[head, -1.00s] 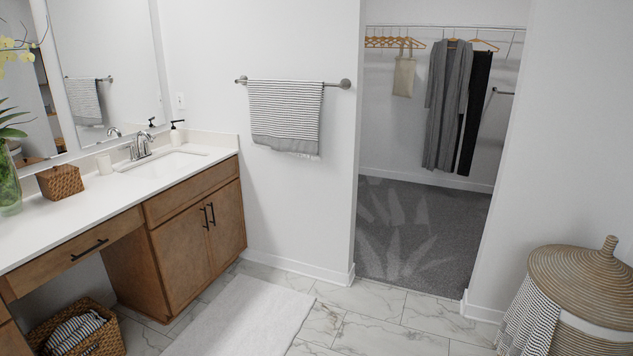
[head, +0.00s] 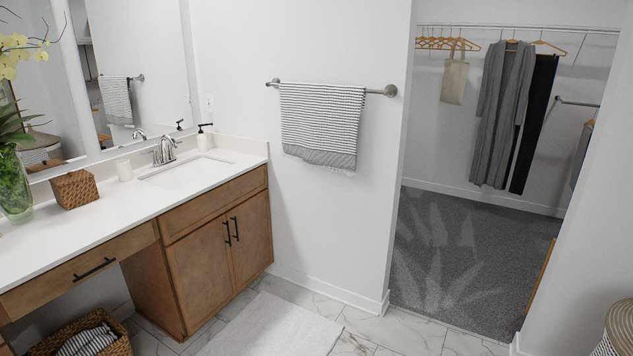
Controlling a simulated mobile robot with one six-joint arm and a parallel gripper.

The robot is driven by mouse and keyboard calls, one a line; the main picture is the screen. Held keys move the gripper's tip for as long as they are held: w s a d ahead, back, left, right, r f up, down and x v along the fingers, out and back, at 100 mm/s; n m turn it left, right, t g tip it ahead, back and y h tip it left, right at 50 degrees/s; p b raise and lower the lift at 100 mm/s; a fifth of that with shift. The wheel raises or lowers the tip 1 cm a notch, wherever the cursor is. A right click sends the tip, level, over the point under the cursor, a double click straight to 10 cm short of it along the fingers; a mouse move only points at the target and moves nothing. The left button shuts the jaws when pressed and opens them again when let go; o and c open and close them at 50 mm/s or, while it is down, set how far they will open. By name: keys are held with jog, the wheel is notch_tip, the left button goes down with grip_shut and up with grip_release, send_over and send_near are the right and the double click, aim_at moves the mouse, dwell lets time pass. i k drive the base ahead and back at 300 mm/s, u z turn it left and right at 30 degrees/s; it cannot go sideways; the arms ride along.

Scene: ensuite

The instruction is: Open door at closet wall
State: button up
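In the head view, the closet opening (head: 470,260) stands at the right, with grey carpet and hanging clothes inside. No door panel stands across it. A thin orange-brown edge (head: 541,283) shows low at the right side of the opening; I cannot tell whether it is part of a door. My gripper is not in view.
A wooden vanity (head: 218,250) with a white counter runs along the left. A striped towel (head: 319,122) hangs on a wall bar. A white mat (head: 268,330) lies on the marble floor. A woven basket (head: 617,330) is cut off at the lower right.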

aim_at(251, 226)
jog(key=u, duration=0.3)
jog(key=i, duration=0.9)
jog(key=u, duration=0.75)
jog(key=i, duration=0.85)
jog(key=u, duration=0.8)
jog(key=i, duration=1.1)
jog(key=u, duration=0.35)
